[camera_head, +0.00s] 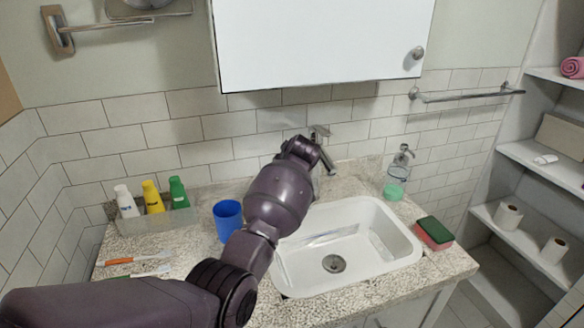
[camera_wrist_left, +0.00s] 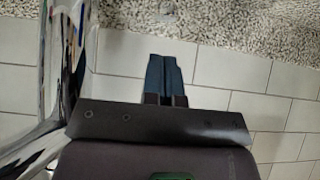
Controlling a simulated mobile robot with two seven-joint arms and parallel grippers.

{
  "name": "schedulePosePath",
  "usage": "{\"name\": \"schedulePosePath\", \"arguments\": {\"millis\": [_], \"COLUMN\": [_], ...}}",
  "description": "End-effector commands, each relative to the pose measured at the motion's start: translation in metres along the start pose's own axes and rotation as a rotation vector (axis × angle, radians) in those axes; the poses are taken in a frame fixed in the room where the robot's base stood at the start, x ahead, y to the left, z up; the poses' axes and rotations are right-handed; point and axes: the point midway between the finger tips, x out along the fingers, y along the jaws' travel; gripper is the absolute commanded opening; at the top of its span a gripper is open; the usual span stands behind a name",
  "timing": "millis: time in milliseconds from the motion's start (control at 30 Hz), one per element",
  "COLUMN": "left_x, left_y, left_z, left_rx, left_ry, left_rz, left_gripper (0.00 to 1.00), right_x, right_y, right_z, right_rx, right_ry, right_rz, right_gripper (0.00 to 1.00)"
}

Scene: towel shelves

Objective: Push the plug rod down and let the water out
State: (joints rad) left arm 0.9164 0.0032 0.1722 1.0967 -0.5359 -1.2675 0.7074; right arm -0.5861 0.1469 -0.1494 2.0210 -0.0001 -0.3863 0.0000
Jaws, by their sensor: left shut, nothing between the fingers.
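The white sink (camera_head: 402,258) is set in the speckled counter, with a round metal drain (camera_head: 334,263) at its bottom. I cannot clearly tell the water level. The chrome faucet (camera_head: 320,133) stands behind the sink, partly hidden by my left arm; it also shows large at the left of the left wrist view (camera_wrist_left: 60,65). My left gripper (camera_wrist_left: 165,72) is shut and empty beside the faucet, its fingers seen against the wall tiles near the counter. In the head view its fingertips are hidden by my wrist. I cannot make out the plug rod. My right gripper is not in view.
A blue cup (camera_head: 228,220) stands close left of my arm. A tray (camera_head: 160,222) of bottles and toothbrushes (camera_head: 135,261) are farther left. A soap dispenser (camera_head: 396,172) and sponge (camera_head: 434,233) are right of the sink. A white cabinet (camera_head: 320,40) hangs above.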

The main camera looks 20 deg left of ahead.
Motion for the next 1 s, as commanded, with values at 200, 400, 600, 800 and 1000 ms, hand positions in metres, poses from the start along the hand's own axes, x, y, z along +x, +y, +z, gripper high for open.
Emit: {"name": "schedulePosePath", "arguments": {"millis": [200, 400, 600, 800, 1000], "left_x": [0.018, 0.022, 0.022, 0.029, 0.045], "left_y": [0.000, 0.001, 0.001, 0.001, 0.001], "left_z": [0.022, 0.026, 0.025, 0.032, 0.050], "left_rx": [0.002, 0.002, 0.001, 0.003, 0.003], "left_ry": [-0.004, -0.003, -0.002, -0.005, -0.005], "left_rz": [0.000, 0.001, 0.001, 0.000, -0.001], "left_gripper": [0.00, 0.00, 0.00, 0.00, 0.00], "right_x": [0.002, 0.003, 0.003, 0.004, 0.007], "right_y": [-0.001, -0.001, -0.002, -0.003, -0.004], "right_z": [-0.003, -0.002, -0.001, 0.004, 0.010], "right_rx": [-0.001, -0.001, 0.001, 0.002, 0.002], "right_ry": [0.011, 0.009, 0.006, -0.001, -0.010], "right_rz": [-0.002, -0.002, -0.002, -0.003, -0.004], "right_gripper": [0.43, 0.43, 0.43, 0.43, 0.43]}}
